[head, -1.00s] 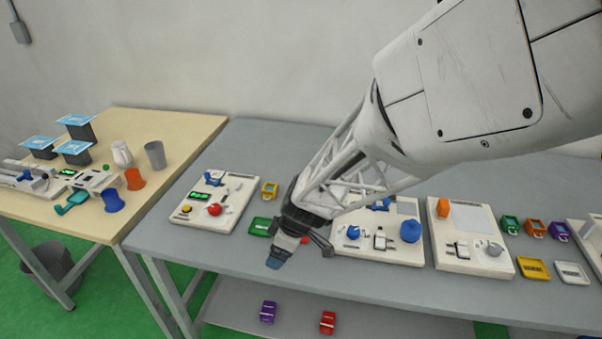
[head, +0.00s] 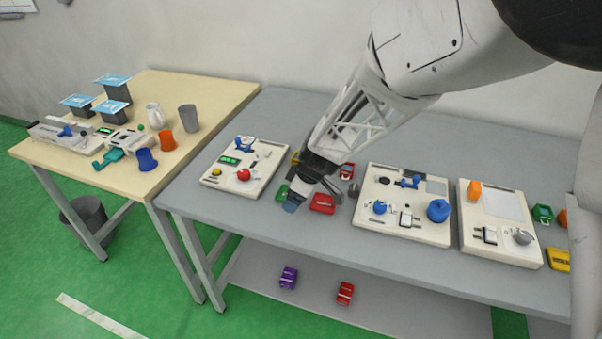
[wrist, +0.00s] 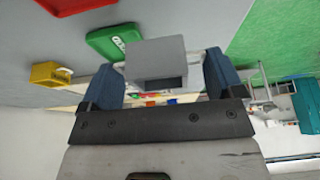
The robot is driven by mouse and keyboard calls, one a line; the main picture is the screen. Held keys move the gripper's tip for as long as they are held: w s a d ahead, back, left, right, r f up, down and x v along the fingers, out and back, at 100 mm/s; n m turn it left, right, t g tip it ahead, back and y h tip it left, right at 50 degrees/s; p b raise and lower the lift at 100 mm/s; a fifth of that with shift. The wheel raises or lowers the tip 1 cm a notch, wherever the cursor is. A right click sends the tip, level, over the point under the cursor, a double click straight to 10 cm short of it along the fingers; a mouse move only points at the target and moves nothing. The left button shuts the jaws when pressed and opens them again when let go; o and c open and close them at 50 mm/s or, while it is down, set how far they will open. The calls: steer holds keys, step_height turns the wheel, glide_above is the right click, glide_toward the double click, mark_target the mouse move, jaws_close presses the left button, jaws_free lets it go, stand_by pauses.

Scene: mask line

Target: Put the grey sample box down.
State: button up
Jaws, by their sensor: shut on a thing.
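The grey sample box (wrist: 155,57) is held between the two blue fingertips of my gripper (wrist: 162,72) in the wrist view. The fingers press on its left and right sides. In the head view my gripper (head: 292,203) points down above the front part of the grey table (head: 340,252), close to the green and red trays. I cannot make out the box in the head view. The wrist view is tilted, and I cannot tell the gap between the box and the tabletop.
A green tray (head: 281,193) and a red tray (head: 322,204) lie by my gripper. Light instrument boards stand left (head: 215,172) and right (head: 425,184) of it. A wooden table (head: 205,95) with cups adjoins at the left. Purple and red boxes lie on the lower shelf.

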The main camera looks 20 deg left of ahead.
glide_above(285, 194)
steer(key=d, duration=0.2)
steer(key=shift+w+a+f, duration=0.1)
steer(key=shift+a+f, duration=0.15)
steer(key=shift+f, duration=0.05)
steer(key=shift+f, duration=1.75)
steer(key=shift+f, duration=0.1)
steer(key=o, duration=0.8)
steer(key=shift+c, duration=0.2)
steer(key=v, duration=1.2)
